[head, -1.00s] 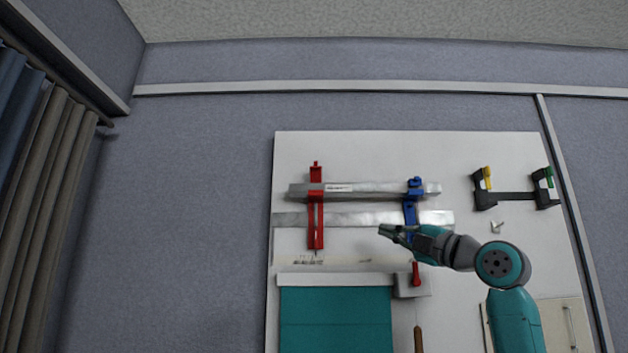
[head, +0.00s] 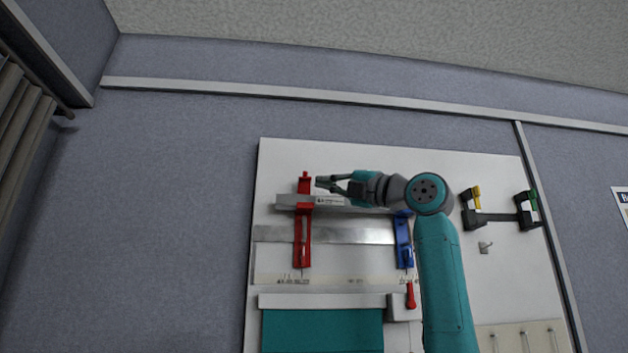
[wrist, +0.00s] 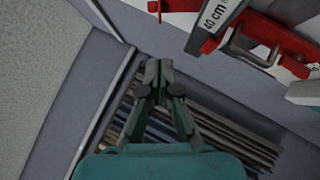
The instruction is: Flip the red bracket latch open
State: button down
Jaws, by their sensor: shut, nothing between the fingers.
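The red bracket (head: 303,240) is mounted upright on the white wall board in the head view, its top end (head: 304,183) rising above the upper metal bar. In the wrist view the red bracket (wrist: 282,40) lies at the upper right, with another red part (wrist: 172,5) at the top edge, cut off by the frame. My gripper (head: 319,182) is shut and empty, its tips just right of the bracket's top end. In the wrist view the closed fingertips (wrist: 158,66) stand apart from the red parts. Whether they touch the bracket cannot be told from the head view.
A blue bracket (head: 404,240) is partly behind my arm. A black holder (head: 490,217) with yellow and green parts is at right. A small red handle (head: 410,295) and teal panel (head: 322,330) are below.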

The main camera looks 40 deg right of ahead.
aim_at(305, 186)
jog(key=w+d+r, duration=0.1)
jog(key=w+r, duration=0.2)
jog(key=w, duration=0.2)
jog(key=shift+w, duration=0.25)
jog(key=shift+d, duration=0.1)
